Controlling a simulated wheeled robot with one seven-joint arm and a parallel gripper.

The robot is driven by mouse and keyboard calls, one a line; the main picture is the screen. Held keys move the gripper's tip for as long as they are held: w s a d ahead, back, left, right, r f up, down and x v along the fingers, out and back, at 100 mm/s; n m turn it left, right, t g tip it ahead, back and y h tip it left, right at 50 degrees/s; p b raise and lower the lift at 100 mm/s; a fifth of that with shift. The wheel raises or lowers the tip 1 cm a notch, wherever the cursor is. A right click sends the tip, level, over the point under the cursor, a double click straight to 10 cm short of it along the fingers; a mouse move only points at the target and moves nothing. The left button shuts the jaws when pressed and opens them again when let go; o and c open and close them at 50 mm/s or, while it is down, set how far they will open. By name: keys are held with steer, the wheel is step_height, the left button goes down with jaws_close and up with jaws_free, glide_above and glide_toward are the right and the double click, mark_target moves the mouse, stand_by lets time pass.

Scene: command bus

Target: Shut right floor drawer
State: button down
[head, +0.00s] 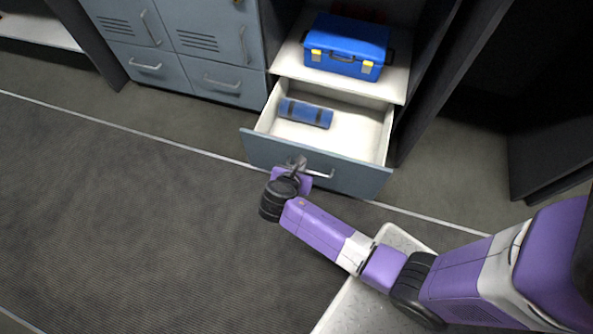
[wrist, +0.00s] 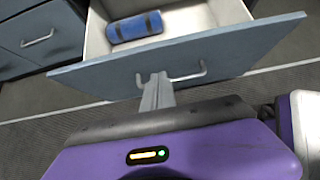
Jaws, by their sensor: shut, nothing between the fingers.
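The right floor drawer (head: 345,170) is pulled out, with a blue-grey front, a light inside and a bar handle (head: 322,175). A blue roll with dark bands (head: 306,113) lies inside it. In the wrist view the drawer front (wrist: 235,45) spans the picture, with the handle (wrist: 190,75) near its middle. My gripper (head: 297,162) is shut and empty, at the outer face of the drawer front just left of the handle's middle. It also shows in the wrist view (wrist: 155,82). I cannot tell whether the fingertips touch the front.
A blue toolbox (head: 345,45) with yellow latches stands on the shelf above the drawer. Grey lockers and shut drawers (head: 225,85) are at the left. A dark upright panel (head: 440,80) stands at the right. The floor (head: 130,200) in front is clear.

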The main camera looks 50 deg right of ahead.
mark_target(308, 149)
steer(key=d, duration=0.1)
steer(key=w+d+f+b, duration=0.1)
steer(key=d, duration=0.2)
steer(key=shift+w+d+f+b, duration=0.2)
steer(key=shift+w+f+b, duration=0.1)
steer(key=shift+f+b, duration=0.05)
steer(key=shift+w+d+r, duration=0.1)
steer(key=shift+w+d, duration=0.05)
steer(key=shift+d, duration=0.3)
steer(key=shift+w+d+r, duration=0.1)
steer(key=shift+w+d, duration=0.15)
steer(key=shift+d, duration=0.35)
steer(key=w+d+b, duration=0.1)
steer(key=w+d, duration=0.2)
steer(key=d, duration=0.5)
steer(key=w+d+b, duration=0.1)
steer(key=w+d, duration=0.2)
steer(key=d, duration=0.6)
steer(key=w+d+b, duration=0.1)
steer(key=w+d, duration=0.2)
steer(key=d, duration=0.6)
steer(key=shift+w+d, duration=0.15)
steer(key=shift+w, duration=0.1)
steer(key=shift+d, duration=0.1)
steer(key=shift+r, duration=0.1)
